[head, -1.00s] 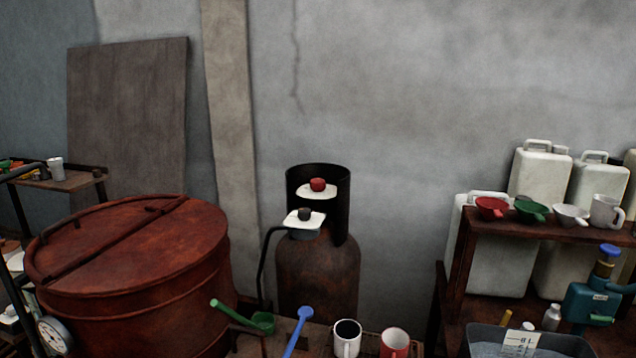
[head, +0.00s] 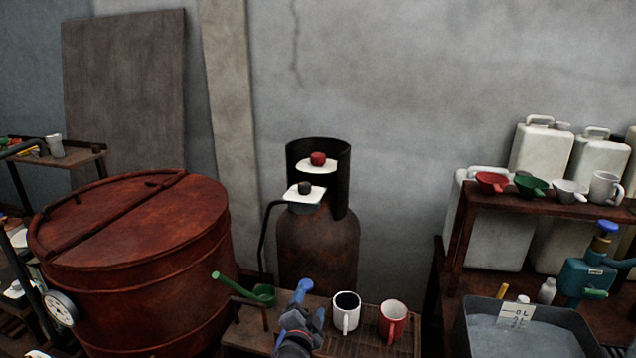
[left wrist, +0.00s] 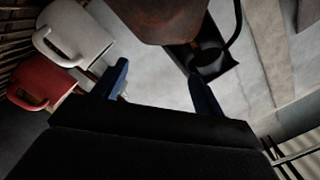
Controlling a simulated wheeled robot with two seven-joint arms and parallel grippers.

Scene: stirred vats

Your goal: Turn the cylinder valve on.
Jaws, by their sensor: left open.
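The gas cylinder (head: 318,250) is rusty brown and stands upright against the wall, inside a dark open collar (head: 340,180). A red knob (head: 318,158) sits over a white plate at its top. A dark knob (head: 305,187) sits over a second white plate lower and nearer, with a black hose below it. My left gripper (head: 302,318) is low in front of the cylinder, apart from both knobs. The left wrist view shows its fingers (left wrist: 160,88) spread and empty, with part of the rusty cylinder (left wrist: 160,15) beyond. My right gripper is not in view.
A white mug (head: 346,312) and a red mug (head: 392,322) stand on the bench right of my gripper. A big red vat (head: 140,250) stands left.

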